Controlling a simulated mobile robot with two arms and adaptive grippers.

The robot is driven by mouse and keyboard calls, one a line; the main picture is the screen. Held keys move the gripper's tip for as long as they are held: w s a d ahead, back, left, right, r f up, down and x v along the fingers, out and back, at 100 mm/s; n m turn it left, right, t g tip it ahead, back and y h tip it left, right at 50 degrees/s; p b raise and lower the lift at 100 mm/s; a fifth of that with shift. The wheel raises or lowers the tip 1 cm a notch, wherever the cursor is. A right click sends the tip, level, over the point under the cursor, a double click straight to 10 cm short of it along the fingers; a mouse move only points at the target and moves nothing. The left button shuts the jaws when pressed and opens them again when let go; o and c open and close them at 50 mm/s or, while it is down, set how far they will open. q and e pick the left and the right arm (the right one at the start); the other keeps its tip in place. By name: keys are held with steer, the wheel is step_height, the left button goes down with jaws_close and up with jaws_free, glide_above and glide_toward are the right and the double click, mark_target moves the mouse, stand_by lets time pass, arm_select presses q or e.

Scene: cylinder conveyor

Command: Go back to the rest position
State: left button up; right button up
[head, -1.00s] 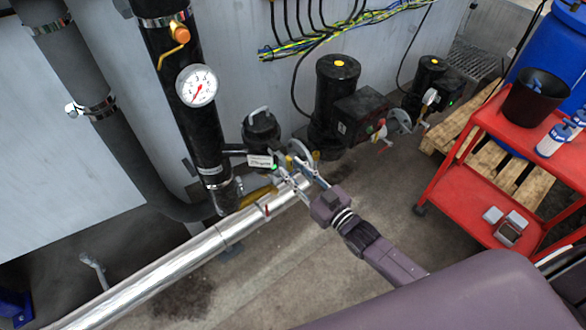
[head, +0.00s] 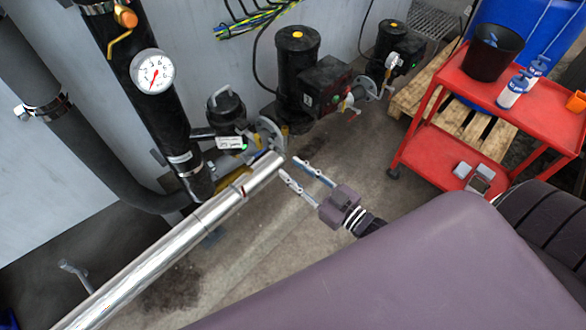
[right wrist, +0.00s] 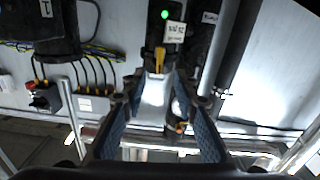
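My right gripper (head: 304,180) is open and empty in the middle of the head view. It is just right of the end of the silver pipe (head: 190,240), apart from it, with bare floor below. In the right wrist view its two fingers (right wrist: 162,95) stand apart with nothing between them. Beyond them shows a black device with a green light (right wrist: 164,14) and a yellow part. My left gripper is in neither view.
The black device (head: 226,110) with its label and a round metal flange stands at the pipe's end. Dark pumps (head: 297,75) stand along the wall. A red cart (head: 450,80) with a black bucket (head: 492,52) and bottles is at the right.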

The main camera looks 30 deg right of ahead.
steer(key=s+d+f+m+g+h, duration=0.1)
steer(key=s+d+f+g+h, duration=0.15)
steer(key=f, duration=0.75)
steer(key=s+d+f+g+h+b, duration=0.15)
steer(key=s+f, duration=0.25)
steer(key=f, duration=0.5)
steer(key=s+d+f+m+g+h, duration=0.1)
steer(key=s+f+g, duration=0.2)
steer(key=f, duration=0.7)
steer(key=s+a+f+g, duration=0.1)
steer(key=s+f+g, duration=0.3)
steer(key=s+f, duration=0.5)
steer(key=s+a+f+g+h, duration=0.1)
steer(key=s+f+g, duration=0.4)
steer(key=s, duration=1.4)
step_height(320, 180, down, 4)
steer(key=shift+s+a+f+b, duration=0.15)
steer(key=shift+a+f+b, duration=0.15)
steer(key=shift+a, duration=0.35)
